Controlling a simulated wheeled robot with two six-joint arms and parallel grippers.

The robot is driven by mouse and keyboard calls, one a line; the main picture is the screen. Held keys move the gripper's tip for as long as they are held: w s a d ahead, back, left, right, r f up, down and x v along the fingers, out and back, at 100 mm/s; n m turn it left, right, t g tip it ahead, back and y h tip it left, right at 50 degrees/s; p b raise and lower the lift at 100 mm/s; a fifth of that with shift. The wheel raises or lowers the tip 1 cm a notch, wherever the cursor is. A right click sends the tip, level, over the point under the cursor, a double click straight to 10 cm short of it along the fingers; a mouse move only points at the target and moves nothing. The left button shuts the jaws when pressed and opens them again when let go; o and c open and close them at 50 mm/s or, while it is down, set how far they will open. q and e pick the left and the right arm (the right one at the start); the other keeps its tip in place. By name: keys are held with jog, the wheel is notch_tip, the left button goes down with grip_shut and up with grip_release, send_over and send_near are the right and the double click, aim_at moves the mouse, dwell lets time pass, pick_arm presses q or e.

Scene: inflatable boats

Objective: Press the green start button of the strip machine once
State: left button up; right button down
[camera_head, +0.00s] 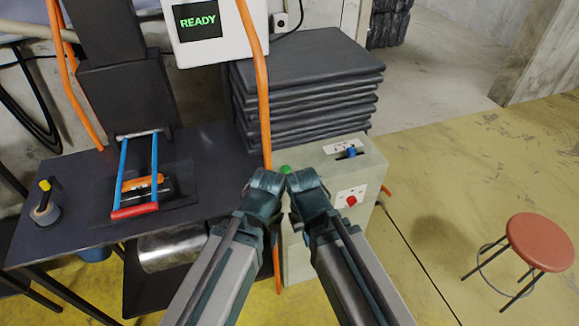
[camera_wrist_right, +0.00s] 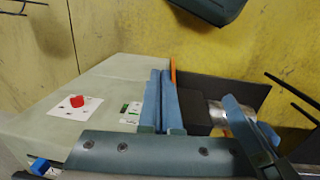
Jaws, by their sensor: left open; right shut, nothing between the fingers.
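The strip machine's pale grey-green control box (camera_head: 305,245) stands right of the dark bench. Its green start button (camera_head: 285,169) shows on the top, just beyond the gap between my two grippers. My left gripper (camera_head: 267,181) is open at the button's left. My right gripper (camera_head: 304,181) is at its right, shut and empty. In the right wrist view, the shut fingers (camera_wrist_right: 166,100) are beside a label with a green patch (camera_wrist_right: 133,107); I cannot tell whether anything touches the button. The screen (camera_head: 198,21) reads READY.
The box also carries a blue knob (camera_head: 351,153) and a red knob (camera_head: 351,200). A stack of dark sheets (camera_head: 308,85) stands behind. An orange hose (camera_head: 263,90) hangs close to my left gripper. A red stool (camera_head: 541,242) stands right; the yellow floor between is clear.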

pick_arm(q)
jog(key=shift+o, duration=0.9)
notch_tip(320, 180, up, 4)
jog(key=p, duration=0.3)
jog(key=shift+f, duration=0.25)
notch_tip(320, 180, up, 3)
jog(key=p, duration=0.3)
jog(key=shift+f, duration=0.2)
pick_arm(e)
notch_tip(320, 180, up, 13)
jog(key=m+t+y, duration=0.5)
jog(key=m+t, duration=0.3)
jog(key=t, duration=0.1)
send_over(286, 171)
jog(key=shift+w+f, duration=0.1)
jog(key=shift+f, duration=0.05)
pick_arm(q)
jog(key=shift+f, duration=0.1)
pick_arm(e)
jog(key=shift+f, duration=0.1)
pick_arm(q)
notch_tip(286, 171, down, 9)
jog(key=b, duration=0.8)
jog(key=shift+b, duration=0.4)
pick_arm(e)
notch_tip(286, 171, down, 9)
jog(key=shift+r, duration=0.1)
